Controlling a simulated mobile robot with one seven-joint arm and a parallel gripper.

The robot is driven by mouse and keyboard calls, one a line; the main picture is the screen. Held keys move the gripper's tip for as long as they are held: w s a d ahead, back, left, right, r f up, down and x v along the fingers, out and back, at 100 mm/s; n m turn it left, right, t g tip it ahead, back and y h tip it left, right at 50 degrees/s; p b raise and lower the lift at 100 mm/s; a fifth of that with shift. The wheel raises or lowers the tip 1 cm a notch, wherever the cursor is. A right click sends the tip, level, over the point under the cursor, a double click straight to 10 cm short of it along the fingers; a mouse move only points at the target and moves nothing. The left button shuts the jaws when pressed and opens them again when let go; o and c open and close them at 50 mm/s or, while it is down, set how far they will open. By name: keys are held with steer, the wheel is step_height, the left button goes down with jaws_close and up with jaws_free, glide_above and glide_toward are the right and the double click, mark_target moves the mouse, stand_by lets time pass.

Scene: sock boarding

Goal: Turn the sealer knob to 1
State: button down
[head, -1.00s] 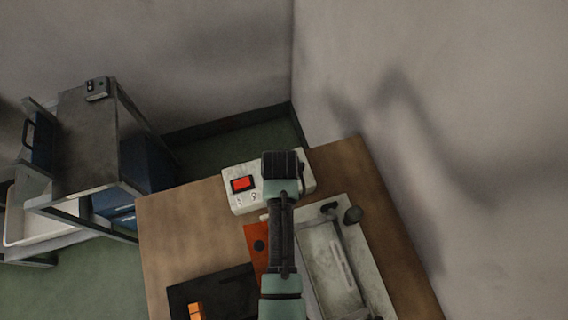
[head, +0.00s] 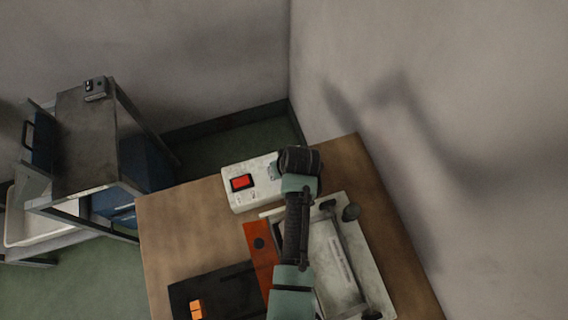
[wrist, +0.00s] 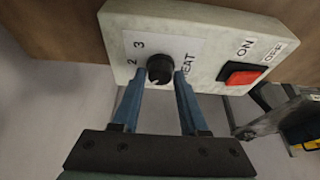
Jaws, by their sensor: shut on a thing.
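The sealer's white control box (head: 236,200) sits at the back of the wooden table in the head view and fills the upper part of the wrist view (wrist: 212,60). Its black round knob (wrist: 160,68) is beside the printed numbers 2 and 3 and a label reading "EAT", its start covered. My gripper (wrist: 162,77) has its two blue fingers on either side of the knob, shut on it. The number 1 is not visible, and I cannot tell the knob's exact setting. In the head view my wrist hides the knob.
A red switch (head: 241,182) marked ON and OFF is on the box. A white sealing unit (head: 377,283) lies to the right, an orange-red piece (head: 258,243) and a dark tray (head: 215,296) in front. A metal cart (head: 84,145) stands left; walls close the back and right.

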steer(key=shift+c, duration=2.2)
jaws_free()
steer(key=v, duration=1.3)
steer(key=shift+b, duration=0.35)
